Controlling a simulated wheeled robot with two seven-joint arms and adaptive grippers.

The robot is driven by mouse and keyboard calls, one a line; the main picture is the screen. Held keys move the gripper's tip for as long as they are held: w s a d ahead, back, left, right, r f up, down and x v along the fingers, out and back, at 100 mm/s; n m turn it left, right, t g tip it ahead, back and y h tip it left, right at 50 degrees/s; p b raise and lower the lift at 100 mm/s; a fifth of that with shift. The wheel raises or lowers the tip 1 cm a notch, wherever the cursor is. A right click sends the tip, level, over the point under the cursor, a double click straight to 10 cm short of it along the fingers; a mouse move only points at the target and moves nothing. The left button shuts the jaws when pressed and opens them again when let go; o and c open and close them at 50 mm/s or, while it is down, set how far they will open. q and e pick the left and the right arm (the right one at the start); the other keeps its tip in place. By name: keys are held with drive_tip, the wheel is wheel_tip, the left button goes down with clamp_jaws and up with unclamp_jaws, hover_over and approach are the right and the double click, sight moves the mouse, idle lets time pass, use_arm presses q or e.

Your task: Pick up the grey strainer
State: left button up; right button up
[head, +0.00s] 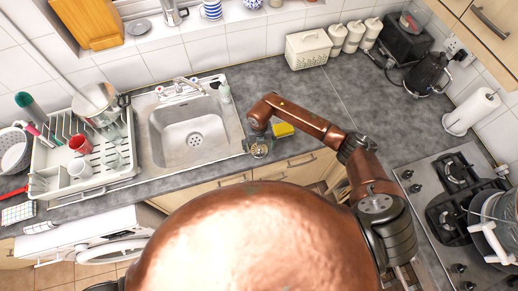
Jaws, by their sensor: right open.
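A grey, round, bowl-shaped thing that looks like the strainer (14,152) sits at the far left of the counter, left of the dish rack, partly cut off by the picture's edge. My right gripper (259,150) is open over the counter's front edge, just right of the sink and far from that bowl. A small pale round shape shows at its fingers; I cannot tell whether it is part of the gripper or a separate thing. My left gripper is not in view.
The dish rack (62,185) with a red mug (80,144) and a pot (94,99) stands left of the sink (212,114). A yellow sponge (283,129) lies beside my right gripper. A hob (421,178) is at the right. The counter right of the sink is mostly clear.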

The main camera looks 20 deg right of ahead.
drive_tip(key=shift+f, duration=0.1)
drive_tip(key=shift+c, duration=0.4)
drive_tip(key=shift+s+f, duration=0.1)
drive_tip(key=shift+s, duration=0.1)
clamp_jaws()
idle(0.4)
